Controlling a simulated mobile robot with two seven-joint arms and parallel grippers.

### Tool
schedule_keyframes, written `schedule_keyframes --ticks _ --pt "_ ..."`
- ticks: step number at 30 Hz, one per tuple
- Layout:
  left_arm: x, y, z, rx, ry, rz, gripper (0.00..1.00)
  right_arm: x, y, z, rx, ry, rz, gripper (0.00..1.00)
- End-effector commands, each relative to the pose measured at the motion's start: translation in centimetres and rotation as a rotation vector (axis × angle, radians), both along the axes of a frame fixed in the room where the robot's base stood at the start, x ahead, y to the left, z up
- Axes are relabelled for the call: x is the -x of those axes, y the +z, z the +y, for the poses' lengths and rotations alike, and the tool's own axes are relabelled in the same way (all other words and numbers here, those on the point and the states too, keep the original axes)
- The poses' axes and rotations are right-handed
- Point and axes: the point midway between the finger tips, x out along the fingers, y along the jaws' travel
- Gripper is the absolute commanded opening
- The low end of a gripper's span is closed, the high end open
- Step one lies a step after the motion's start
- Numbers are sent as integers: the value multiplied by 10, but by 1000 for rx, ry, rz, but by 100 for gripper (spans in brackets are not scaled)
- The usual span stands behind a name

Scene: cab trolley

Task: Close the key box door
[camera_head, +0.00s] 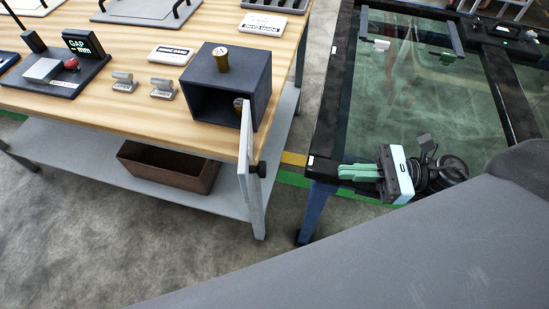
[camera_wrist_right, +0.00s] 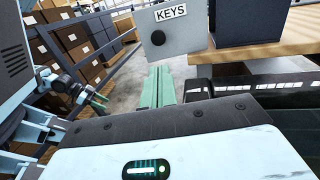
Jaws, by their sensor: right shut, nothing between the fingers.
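The dark blue key box (camera_head: 213,107) stands open at the table's front right corner in the head view. Its pale grey door (camera_head: 243,165) is swung out past the table edge, seen nearly edge-on, with a black round knob (camera_head: 261,169). In the right wrist view the door (camera_wrist_right: 190,42) shows its KEYS label and knob (camera_wrist_right: 157,38). My right gripper (camera_head: 341,172) has its green fingers together and empty, pointing left toward the knob with a clear gap. An arm with green fingertips, apparently my left gripper (camera_wrist_right: 98,101), shows small at the wrist view's left; its opening is unclear.
A brass-coloured cylinder (camera_head: 221,59) stands on the box, and a small dark item (camera_head: 238,104) shows inside. A glass-topped dark frame (camera_head: 324,125) stands right of the table, under my right gripper. A brown bin (camera_head: 165,172) sits on the lower shelf.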

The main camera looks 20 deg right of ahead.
Motion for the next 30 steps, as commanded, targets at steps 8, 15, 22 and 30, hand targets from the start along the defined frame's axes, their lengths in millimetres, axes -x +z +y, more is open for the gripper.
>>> schedule_keyframes --ticks 8,15,22,30 --pt "8 -1 0 -1 0 15 51 -2 1 5 6 5 -7 0" --pt "6 8 0 -3 0 10 51 -15 5 37 3 4 -10 0" --pt "-4 24 0 -1 1 -19 51 -31 6 78 1 4 -10 0" --pt "-9 38 1 -2 2 -36 51 -46 6 116 2 4 -9 0"
